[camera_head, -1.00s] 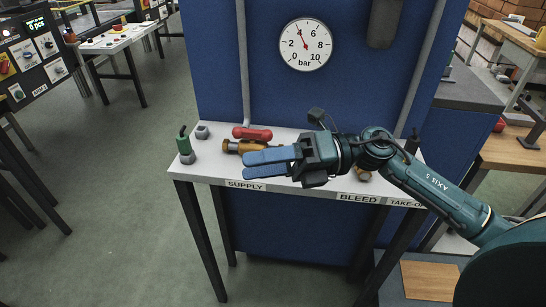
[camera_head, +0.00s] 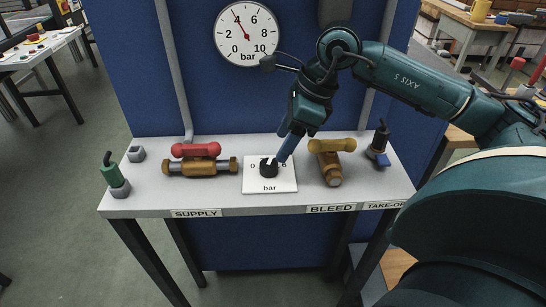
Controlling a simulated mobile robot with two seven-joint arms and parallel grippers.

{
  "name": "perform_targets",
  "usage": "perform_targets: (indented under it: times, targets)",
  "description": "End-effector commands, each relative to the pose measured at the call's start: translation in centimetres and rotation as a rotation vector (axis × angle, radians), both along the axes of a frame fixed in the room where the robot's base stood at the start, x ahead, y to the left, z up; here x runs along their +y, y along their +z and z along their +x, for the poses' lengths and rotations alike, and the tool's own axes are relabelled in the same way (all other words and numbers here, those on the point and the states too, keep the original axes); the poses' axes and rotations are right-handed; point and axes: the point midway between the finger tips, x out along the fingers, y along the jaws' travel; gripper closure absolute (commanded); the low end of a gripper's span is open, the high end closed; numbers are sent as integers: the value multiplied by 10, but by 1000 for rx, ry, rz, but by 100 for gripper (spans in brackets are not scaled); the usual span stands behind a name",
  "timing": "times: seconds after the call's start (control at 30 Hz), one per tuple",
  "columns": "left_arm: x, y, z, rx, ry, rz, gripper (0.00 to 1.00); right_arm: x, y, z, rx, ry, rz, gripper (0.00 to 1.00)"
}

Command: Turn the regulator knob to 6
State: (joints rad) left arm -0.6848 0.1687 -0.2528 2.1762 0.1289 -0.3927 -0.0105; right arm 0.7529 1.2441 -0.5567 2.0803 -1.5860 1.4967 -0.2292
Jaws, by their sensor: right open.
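The regulator knob (camera_head: 268,169) is a small black knob on a white plate (camera_head: 285,186) marked 0, 6 and "bar", on the bench between SUPPLY and BLEED. Its exact setting is too small to read. My right gripper (camera_head: 283,157) points down from above with its blue fingers at the knob's upper right side. The fingers are open but overlap in this view, and I cannot tell whether they touch the knob. The round gauge (camera_head: 259,38) on the blue panel has its red needle close to 4. My left gripper is not in view.
The supply valve (camera_head: 194,150) with a red handle lies left of the plate. The bleed valve (camera_head: 330,147) with a yellow handle stands close on the right. A green-topped fitting (camera_head: 112,172), a grey nut (camera_head: 136,153) and a black-and-blue take-off fitting (camera_head: 379,143) are on the white bench (camera_head: 225,200).

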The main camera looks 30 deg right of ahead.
Motion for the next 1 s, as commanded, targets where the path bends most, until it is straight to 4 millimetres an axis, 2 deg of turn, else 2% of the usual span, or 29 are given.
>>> perform_targets:
  times: [0.1, 0.3, 0.5, 0.73, 1.0]
  targets:
    - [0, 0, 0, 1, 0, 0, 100, 8, -23, 5, 5, 1, 2, 43]
    - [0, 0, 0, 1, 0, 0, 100, 17, -48, 12, 2, 0, 3, 43]
    - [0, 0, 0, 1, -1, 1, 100, 19, -57, 14, 0, -1, 2, 43]
    - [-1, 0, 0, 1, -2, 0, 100, 19, -57, 14, 0, -1, 2, 43]
    - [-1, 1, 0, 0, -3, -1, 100, 19, -57, 14, 0, 0, 1, 65]
